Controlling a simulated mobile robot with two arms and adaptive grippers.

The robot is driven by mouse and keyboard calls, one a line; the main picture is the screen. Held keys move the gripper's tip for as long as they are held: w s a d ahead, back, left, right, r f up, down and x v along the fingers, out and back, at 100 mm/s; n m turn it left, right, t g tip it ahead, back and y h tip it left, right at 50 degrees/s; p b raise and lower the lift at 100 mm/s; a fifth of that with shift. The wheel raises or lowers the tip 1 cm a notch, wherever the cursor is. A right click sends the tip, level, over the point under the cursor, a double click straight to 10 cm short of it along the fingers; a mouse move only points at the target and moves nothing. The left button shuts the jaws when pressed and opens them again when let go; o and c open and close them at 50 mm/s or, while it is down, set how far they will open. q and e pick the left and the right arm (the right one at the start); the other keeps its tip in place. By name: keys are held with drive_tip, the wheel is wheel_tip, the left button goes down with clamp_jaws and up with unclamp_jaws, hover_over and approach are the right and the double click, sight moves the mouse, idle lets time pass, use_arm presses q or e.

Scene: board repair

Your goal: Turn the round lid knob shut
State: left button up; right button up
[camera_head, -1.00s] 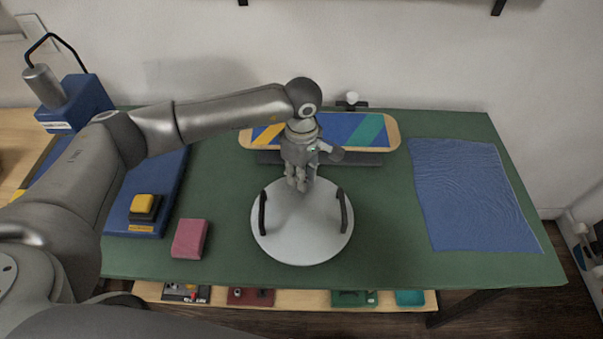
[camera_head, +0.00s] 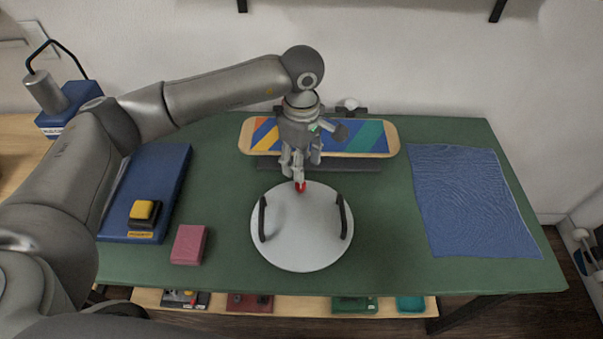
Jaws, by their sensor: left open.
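A round pale grey lid (camera_head: 303,240) lies flat on the green table, with a black curved handle on its left (camera_head: 262,218) and another on its right (camera_head: 343,216). A small red part (camera_head: 300,187) shows at the lid's far edge, just below my left fingertips; I cannot tell whether it is on the lid. My left gripper (camera_head: 300,172) is open, points down and is above the far edge of the lid. I cannot tell whether it touches the red part. My right gripper is out of view.
A striped skateboard deck (camera_head: 371,138) lies behind my left gripper. A blue cloth (camera_head: 470,200) is at the right. A pink block (camera_head: 189,244) and a blue board (camera_head: 165,170) with a yellow-topped block (camera_head: 144,211) are at the left.

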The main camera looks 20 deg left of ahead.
use_arm(q)
drive_tip(key=shift+r, duration=2.4)
